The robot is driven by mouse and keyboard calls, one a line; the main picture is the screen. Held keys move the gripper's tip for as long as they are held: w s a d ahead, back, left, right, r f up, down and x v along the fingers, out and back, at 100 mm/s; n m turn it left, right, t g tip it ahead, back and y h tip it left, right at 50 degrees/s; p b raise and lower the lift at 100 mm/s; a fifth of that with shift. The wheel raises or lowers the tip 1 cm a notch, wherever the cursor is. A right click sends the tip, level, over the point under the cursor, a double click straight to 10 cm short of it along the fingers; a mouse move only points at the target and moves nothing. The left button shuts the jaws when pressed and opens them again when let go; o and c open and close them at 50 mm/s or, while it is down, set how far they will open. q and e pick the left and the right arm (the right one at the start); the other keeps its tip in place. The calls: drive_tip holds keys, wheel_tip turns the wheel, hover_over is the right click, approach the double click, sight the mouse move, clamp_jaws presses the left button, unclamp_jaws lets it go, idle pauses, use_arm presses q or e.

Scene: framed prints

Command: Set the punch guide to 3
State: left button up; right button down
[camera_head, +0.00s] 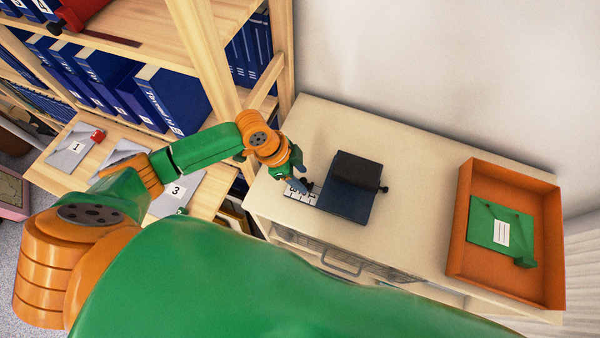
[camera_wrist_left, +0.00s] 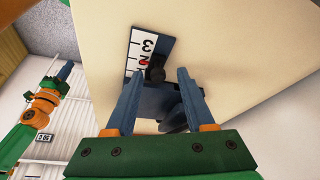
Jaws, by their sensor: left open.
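The hole punch (camera_head: 348,203) sits on the cream cabinet top, with a dark blue base and a black lever. Its guide strip (camera_head: 300,192) sticks out to the left; in the left wrist view the white numbered scale (camera_wrist_left: 136,52) shows a 3 near its outer end. A small red mark sits close to the digit beside the 3, which looks like a 2. A black guide knob (camera_wrist_left: 155,71) is beside the mark. My left gripper (camera_head: 304,182) is open above the strip, its fingertips (camera_wrist_left: 159,76) on either side of the knob. Contact cannot be told.
An orange tray (camera_head: 456,220) holding a green folder (camera_head: 487,225) stands at the right of the cabinet top (camera_head: 420,160). A wooden shelf with blue binders (camera_head: 172,98) and numbered grey envelopes (camera_head: 72,150) is at the left. The cabinet top between punch and tray is clear.

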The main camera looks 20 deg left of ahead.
use_arm(q)
drive_tip(key=shift+s+r, duration=0.1)
drive_tip(key=shift+s, duration=0.1)
clamp_jaws()
idle(1.1)
